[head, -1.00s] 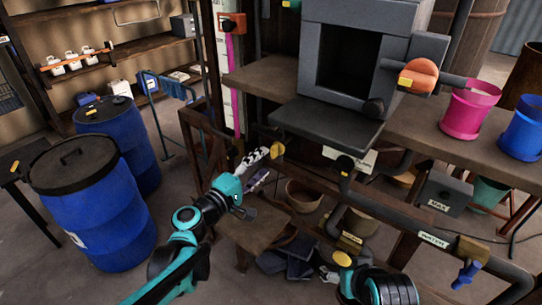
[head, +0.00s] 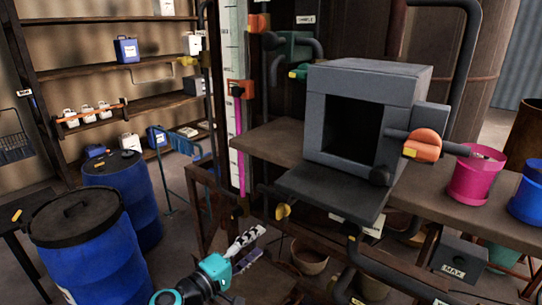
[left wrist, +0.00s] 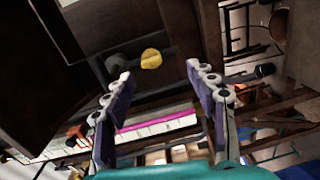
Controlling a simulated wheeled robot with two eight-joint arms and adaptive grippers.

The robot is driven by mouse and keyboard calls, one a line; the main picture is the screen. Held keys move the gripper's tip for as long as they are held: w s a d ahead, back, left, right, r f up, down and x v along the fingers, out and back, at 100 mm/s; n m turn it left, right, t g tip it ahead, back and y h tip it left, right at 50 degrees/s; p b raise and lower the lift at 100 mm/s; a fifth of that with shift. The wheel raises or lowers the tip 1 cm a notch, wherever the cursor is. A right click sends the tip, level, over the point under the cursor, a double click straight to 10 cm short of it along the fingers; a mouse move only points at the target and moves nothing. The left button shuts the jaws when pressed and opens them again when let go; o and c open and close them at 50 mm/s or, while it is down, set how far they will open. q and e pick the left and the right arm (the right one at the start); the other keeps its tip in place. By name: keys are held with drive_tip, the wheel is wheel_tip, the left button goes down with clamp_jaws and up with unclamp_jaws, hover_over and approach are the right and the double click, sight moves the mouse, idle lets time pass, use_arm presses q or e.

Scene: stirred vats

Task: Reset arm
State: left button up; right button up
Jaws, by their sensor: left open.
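My left gripper (head: 254,246) is at the lower middle of the head view, below the grey box's shelf and near a yellow knob (head: 282,211). In the left wrist view my left gripper (left wrist: 158,72) has its two purple-padded fingers wide apart, with nothing between them. A yellow knob (left wrist: 151,58) shows beyond the fingertips there, apart from them. My right gripper is in neither view now.
A grey box with a dark opening (head: 365,85) stands on a brown bench (head: 268,140). Pink (head: 471,181) and blue (head: 528,196) buckets stand at right. Blue drums (head: 90,255) stand at left. A pink-marked gauge (head: 240,150) rises behind my left gripper.

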use_arm(q)
drive_tip(key=s+a+f+m+g+y+b, duration=0.2)
drive_tip(key=s+f+m+g+y+b, duration=0.4)
drive_tip(key=s+f, duration=0.6)
drive_tip(key=s+a+f+m+y, duration=0.3)
drive_tip(key=a+f, duration=0.4)
drive_tip(key=a, duration=0.3)
drive_tip(key=s+y, duration=0.1)
drive_tip(key=s, duration=0.1)
drive_tip(key=shift+s+m+g, duration=0.3)
drive_tip(key=shift+s+g, duration=0.1)
drive_tip(key=shift+d+f, duration=0.1)
drive_tip(key=shift+f, duration=0.05)
